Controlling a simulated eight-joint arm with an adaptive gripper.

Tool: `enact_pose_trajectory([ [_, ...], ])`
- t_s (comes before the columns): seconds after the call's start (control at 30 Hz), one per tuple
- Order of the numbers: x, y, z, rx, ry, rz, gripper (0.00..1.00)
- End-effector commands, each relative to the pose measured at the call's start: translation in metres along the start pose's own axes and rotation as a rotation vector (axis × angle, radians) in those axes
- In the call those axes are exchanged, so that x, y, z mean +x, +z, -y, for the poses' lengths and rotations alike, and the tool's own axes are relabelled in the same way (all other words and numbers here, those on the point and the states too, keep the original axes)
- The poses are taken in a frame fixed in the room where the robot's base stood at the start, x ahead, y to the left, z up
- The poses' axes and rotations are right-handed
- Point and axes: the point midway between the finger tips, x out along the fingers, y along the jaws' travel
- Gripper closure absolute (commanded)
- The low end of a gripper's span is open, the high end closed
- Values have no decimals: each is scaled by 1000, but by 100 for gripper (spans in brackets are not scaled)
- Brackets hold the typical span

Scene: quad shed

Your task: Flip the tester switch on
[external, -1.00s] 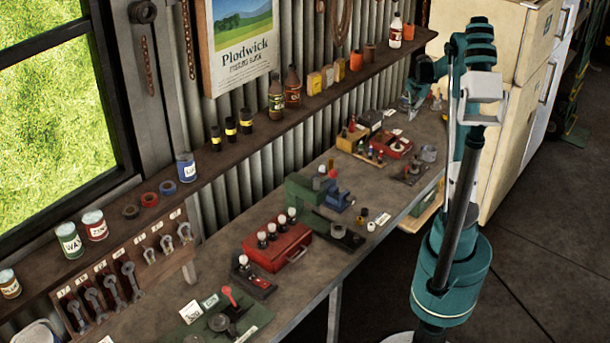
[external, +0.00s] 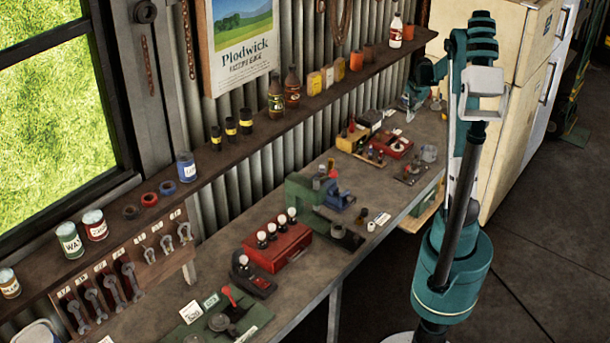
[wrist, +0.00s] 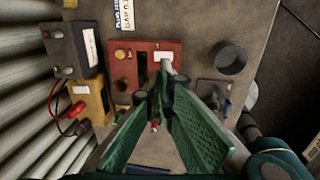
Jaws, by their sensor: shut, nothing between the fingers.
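A red box (wrist: 120,70) lies below my gripper in the wrist view, with a brass knob, a dark slot and a white label on its top. It also shows in the external view (external: 397,148) near the far end of the bench. I cannot tell for certain that it is the tester, and no switch lever is clear. My gripper (wrist: 154,88) is shut and empty, its tips over the near part of the red box; whether they touch it is unclear. In the external view my gripper (external: 407,112) is small, above the bench's far end.
A yellow box (wrist: 92,100) with red and black leads and a dark battery-like block (wrist: 72,48) stand left of the red box. A round dark cup (wrist: 230,57) stands to its right. The corrugated wall (wrist: 25,110) and shelf (external: 340,85) bound the bench.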

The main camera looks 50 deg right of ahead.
Motion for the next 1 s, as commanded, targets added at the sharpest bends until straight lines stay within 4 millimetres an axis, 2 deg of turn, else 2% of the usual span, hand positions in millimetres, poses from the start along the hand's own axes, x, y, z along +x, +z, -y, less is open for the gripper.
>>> enact_pose_trajectory([
  [0.7,85,0,0,0,0,0,100],
  [1.0,114,0,0,0,0,0,100],
])
